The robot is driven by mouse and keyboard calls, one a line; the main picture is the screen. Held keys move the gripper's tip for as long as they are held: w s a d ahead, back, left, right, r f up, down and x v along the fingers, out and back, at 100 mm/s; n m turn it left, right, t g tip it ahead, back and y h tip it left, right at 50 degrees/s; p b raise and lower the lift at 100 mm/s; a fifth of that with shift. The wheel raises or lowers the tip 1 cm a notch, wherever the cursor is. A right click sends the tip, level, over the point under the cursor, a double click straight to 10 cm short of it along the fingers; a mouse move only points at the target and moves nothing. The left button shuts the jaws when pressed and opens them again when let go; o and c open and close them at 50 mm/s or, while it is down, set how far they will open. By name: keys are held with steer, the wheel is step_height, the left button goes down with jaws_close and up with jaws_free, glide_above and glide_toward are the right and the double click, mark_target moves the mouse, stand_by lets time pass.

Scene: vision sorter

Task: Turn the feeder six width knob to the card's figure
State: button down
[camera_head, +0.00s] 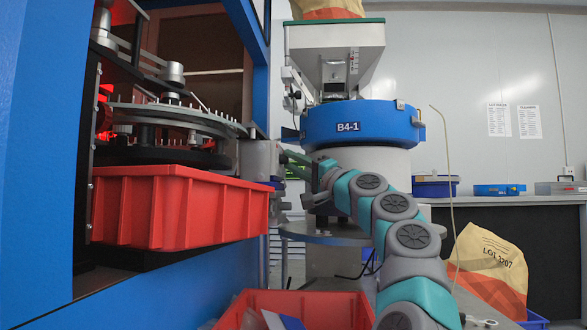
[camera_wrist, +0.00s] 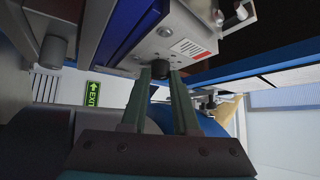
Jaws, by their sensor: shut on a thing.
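In the wrist view a small black knob (camera_wrist: 159,68) sits on the face of a grey box (camera_wrist: 175,42) with a red-striped label. My gripper (camera_wrist: 160,74) has its two dark green fingers on either side of the knob and is shut on it. The knob's markings are too small to read. In the head view my gripper (camera_head: 288,160) reaches left to the grey box (camera_head: 259,160) beside the blue machine frame; the knob is hidden there. A blue bowl feeder (camera_head: 362,122) marked B4-1 stands behind my arm. No card with a readable figure shows.
A red bin (camera_head: 175,207) juts from the machine at left, below a toothed disc (camera_head: 175,118). Another red bin (camera_head: 300,306) lies low in front. A paper sack (camera_head: 487,268) and a thin upright wire (camera_head: 447,170) stand right of my arm.

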stand_by(0.5)
steer(key=c, duration=0.7)
jaws_free()
steer(key=shift+o, duration=0.2)
steer(key=shift+f, duration=0.1)
steer(key=b+v, duration=0.4)
steer(key=v, duration=0.3)
steer(key=shift+d+f, duration=0.15)
steer(key=shift+d, duration=0.1)
steer(key=shift+s, duration=0.15)
